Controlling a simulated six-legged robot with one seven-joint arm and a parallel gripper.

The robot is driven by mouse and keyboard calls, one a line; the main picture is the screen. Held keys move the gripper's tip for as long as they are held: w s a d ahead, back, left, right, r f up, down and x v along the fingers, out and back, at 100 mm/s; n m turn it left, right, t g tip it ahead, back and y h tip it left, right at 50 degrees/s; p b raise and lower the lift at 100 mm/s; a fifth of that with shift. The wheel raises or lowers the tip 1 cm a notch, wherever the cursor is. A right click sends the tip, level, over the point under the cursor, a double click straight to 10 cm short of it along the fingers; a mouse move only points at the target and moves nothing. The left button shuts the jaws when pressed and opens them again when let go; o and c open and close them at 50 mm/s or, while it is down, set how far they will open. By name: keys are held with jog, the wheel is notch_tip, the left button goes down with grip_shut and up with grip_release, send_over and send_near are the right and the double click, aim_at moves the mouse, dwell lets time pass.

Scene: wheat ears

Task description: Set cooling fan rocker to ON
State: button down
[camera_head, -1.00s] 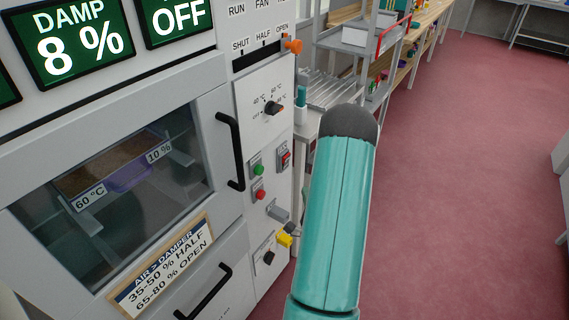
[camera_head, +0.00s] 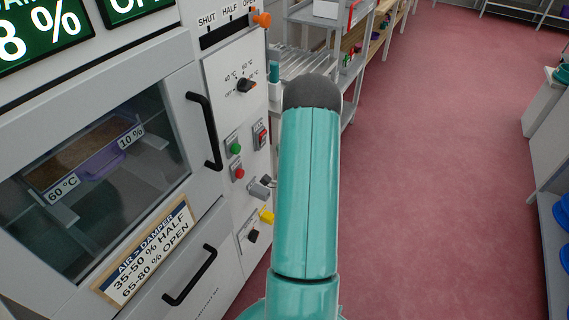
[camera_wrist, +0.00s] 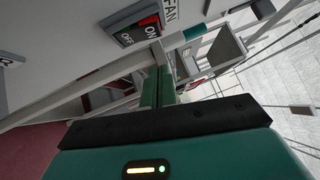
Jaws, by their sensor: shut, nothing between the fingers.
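The cooling fan rocker (camera_head: 261,135) is a small red and dark switch on the light panel of the dryer cabinet, just left of my teal arm. In the wrist view the rocker (camera_wrist: 138,32) is large, tilted, and marked ON, OFF and FAN, with red at its ON end. I cannot tell which way it is set. My gripper (camera_wrist: 160,55) is shut and empty, its fingertips close to the rocker's lower right side. I cannot tell whether they touch. In the head view my gripper is hidden behind my arm.
A green button (camera_head: 236,149), a red button (camera_head: 239,173), a temperature knob (camera_head: 245,85) and a yellow part (camera_head: 267,216) share the panel. A black door handle (camera_head: 205,130) sticks out to the left. Red floor is free on the right.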

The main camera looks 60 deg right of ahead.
aim_at(265, 135)
jog(key=shift+w+d+r, duration=0.1)
jog(key=shift+w+r, duration=0.1)
jog(key=shift+w, duration=0.65)
jog(key=shift+w+d+r, duration=0.15)
jog(key=shift+w, duration=0.75)
jog(key=shift+w+d+r, duration=0.1)
jog(key=shift+w+r, duration=0.1)
jog(key=shift+w, duration=0.65)
jog(key=shift+w+r+n+g+y, duration=0.25)
jog(key=shift+w+n+g+y, duration=0.15)
jog(key=shift+n, duration=0.1)
jog(key=shift+s, duration=0.1)
